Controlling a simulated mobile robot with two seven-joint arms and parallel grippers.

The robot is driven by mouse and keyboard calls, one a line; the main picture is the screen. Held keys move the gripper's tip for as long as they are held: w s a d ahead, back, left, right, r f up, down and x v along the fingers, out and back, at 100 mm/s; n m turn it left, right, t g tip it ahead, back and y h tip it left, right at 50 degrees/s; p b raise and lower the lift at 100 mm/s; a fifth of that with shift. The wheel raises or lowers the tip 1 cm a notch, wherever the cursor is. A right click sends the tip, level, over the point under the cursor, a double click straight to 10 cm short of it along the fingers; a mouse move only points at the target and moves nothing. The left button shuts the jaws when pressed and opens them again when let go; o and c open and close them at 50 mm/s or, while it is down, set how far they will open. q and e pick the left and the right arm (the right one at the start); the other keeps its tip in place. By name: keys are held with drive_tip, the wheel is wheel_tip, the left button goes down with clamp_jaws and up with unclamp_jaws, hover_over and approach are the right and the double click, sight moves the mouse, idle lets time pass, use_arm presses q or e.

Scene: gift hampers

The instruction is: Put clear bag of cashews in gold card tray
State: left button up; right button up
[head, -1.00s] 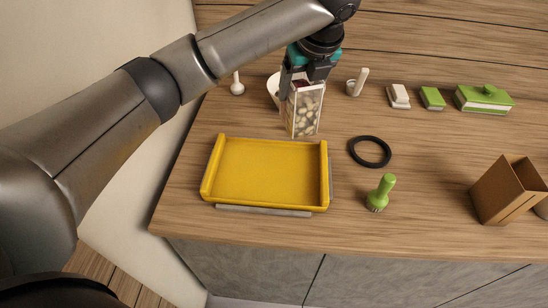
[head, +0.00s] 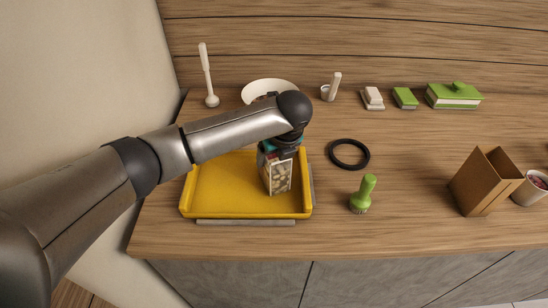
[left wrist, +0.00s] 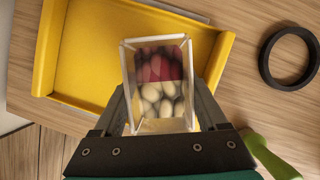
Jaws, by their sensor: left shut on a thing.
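The clear bag of cashews (head: 279,177) is a see-through upright pack with pale nuts and a dark red part. My left gripper (head: 281,150) is shut on its top and holds it over the right part of the gold card tray (head: 225,211). In the left wrist view the bag (left wrist: 160,85) sits between the fingers of the gripper (left wrist: 165,112), with the yellow tray (left wrist: 85,60) behind it. I cannot tell whether the bag's bottom touches the tray floor. My right gripper is not in view.
A brown open box (head: 484,182) stands further right beside a cup (head: 531,188). A white bowl (head: 268,88) and green and white boxes (head: 454,95) are at the back.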

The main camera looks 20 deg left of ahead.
use_arm(q)
drive_tip(key=shift+f, duration=0.15)
drive_tip(key=o, duration=1.5)
drive_tip(key=shift+f, duration=0.1)
drive_tip(key=shift+o, duration=0.2)
drive_tip(key=p+v, duration=0.1)
drive_tip(key=v, duration=1.1)
drive_tip(key=shift+r+p, duration=0.2)
drive_tip(key=shift+p, duration=0.1)
drive_tip(key=shift+w, duration=0.1)
